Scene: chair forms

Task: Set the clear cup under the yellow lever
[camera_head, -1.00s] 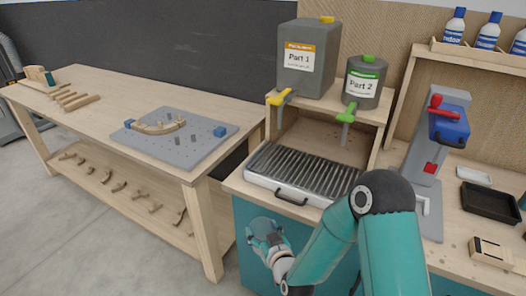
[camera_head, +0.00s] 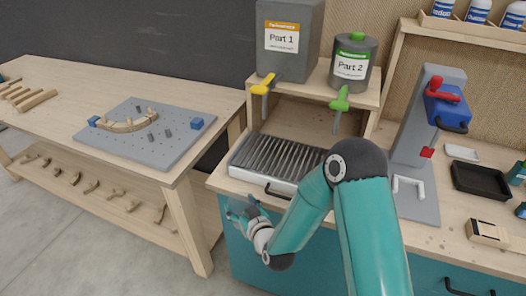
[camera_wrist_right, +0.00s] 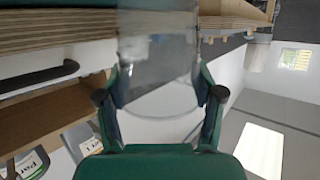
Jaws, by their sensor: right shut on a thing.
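The clear cup (camera_wrist_right: 157,60) is transparent and shows in the right wrist view between my right gripper's fingers (camera_wrist_right: 160,97). That gripper is shut on it. In the head view my right gripper (camera_head: 240,210) is in front of the blue-green cabinet, below and left of the drip tray's front edge; the cup cannot be made out clearly there. The yellow lever (camera_head: 263,84) is on the grey Part 1 container (camera_head: 290,40), above the ribbed drip tray (camera_head: 275,160). The gripper is well below the lever and nearer to me. My left gripper is not in view.
The green lever (camera_head: 340,98) of the Part 2 container (camera_head: 353,65) hangs to the right over the same tray. A black tray handle (camera_head: 278,192) juts out at the front. A press (camera_head: 420,150) stands to the right. The workbench (camera_head: 200,110) is at left.

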